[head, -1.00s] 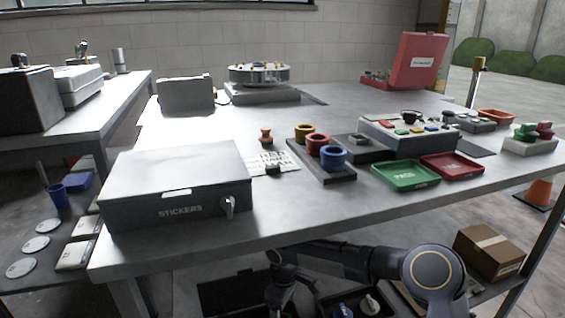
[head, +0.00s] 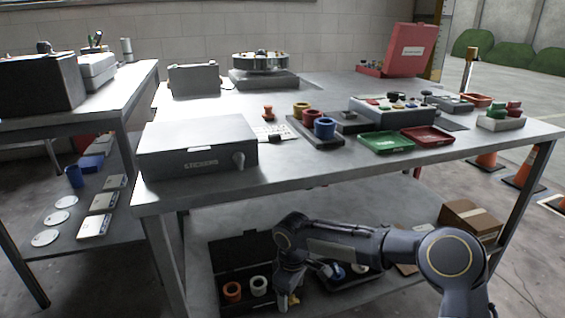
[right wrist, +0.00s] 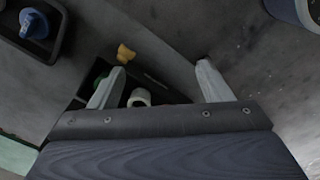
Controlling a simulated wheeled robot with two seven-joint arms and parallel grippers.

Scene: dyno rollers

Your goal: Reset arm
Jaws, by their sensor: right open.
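My right arm comes in at the lower right of the head view, and my right gripper (head: 288,298) hangs low in front of the lower shelf. In the right wrist view the two fingers of the gripper (right wrist: 160,68) stand wide apart with nothing held between them. A small yellow piece (right wrist: 126,53) shows close by the left fingertip; whether they touch I cannot tell. A white ring (right wrist: 139,97) lies beyond the fingers in a dark case. My left gripper is in neither view.
The table (head: 350,185) stands above the gripper, its front edge close over my arm. On the lower shelf, an open black case (head: 240,258) holds an orange ring (head: 232,291) and a white ring (head: 259,285). A cardboard box (head: 470,218) stands at the right.

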